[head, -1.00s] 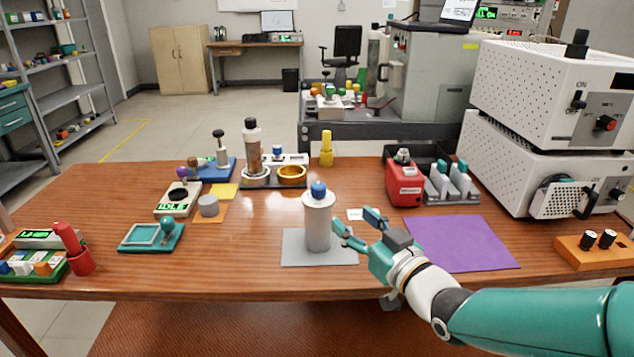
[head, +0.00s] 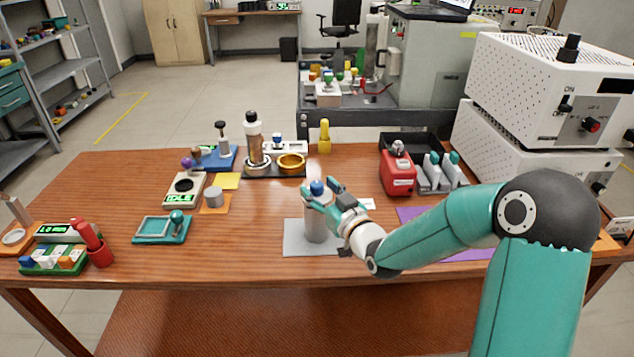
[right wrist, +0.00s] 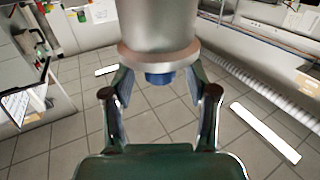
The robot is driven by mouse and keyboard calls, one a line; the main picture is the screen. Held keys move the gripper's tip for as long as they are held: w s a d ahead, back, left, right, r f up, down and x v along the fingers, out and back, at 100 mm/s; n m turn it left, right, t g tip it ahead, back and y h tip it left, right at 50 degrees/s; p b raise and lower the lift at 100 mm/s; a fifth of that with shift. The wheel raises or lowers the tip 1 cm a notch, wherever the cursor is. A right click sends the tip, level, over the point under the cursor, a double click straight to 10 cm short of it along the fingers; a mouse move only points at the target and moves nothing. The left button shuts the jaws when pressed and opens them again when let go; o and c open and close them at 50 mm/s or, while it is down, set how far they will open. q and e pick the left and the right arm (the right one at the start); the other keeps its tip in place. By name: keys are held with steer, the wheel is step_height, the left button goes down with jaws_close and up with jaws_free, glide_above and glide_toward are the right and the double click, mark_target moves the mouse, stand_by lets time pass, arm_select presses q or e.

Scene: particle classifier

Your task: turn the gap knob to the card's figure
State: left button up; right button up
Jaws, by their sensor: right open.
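A grey cylinder (head: 317,222) with a blue knob (head: 317,187) on top stands upright on a grey mat (head: 300,240). My right gripper (head: 322,194) is at the top of the cylinder, its fingers spread open. In the right wrist view the open fingers (right wrist: 160,95) lie on either side of the blue knob (right wrist: 158,79), below the cylinder's copper-coloured rim (right wrist: 158,55); a gap shows beside the knob on both sides. A small white card (head: 368,204) lies behind my gripper; its figure is too small to read. My left gripper is out of view.
A purple mat (head: 470,254) is partly hidden behind my right arm. A red device (head: 397,178) and a rack with teal-topped items (head: 440,176) stand at the back right. A scale (head: 184,190) and a teal tray (head: 160,230) stand left. Bare table lies around the grey mat.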

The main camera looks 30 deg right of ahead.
steer(key=shift+w, duration=0.85)
steer(key=shift+c, duration=0.3)
jaws_close()
steer(key=shift+f+h+b, duration=0.15)
steer(key=shift+h+b, duration=0.15)
steer(key=shift+b, duration=0.15)
steer(key=m+h+b, duration=0.2)
steer(key=h+b, duration=0.1)
steer(key=shift+a+m+g, duration=0.15)
steer(key=shift+m+g, duration=0.15)
steer(key=shift+g, duration=0.1)
steer(key=shift+m+h+b, duration=0.4)
steer(key=shift+h+b, duration=0.05)
steer(key=shift+h, duration=0.35)
steer(key=shift+m+g+h, duration=0.7)
steer(key=shift+m+h, duration=0.1)
steer(key=shift+h, duration=0.4)
steer(key=shift+m+g+h, duration=1.6)
steer(key=shift+m+h, duration=0.1)
steer(key=shift+h, duration=0.4)
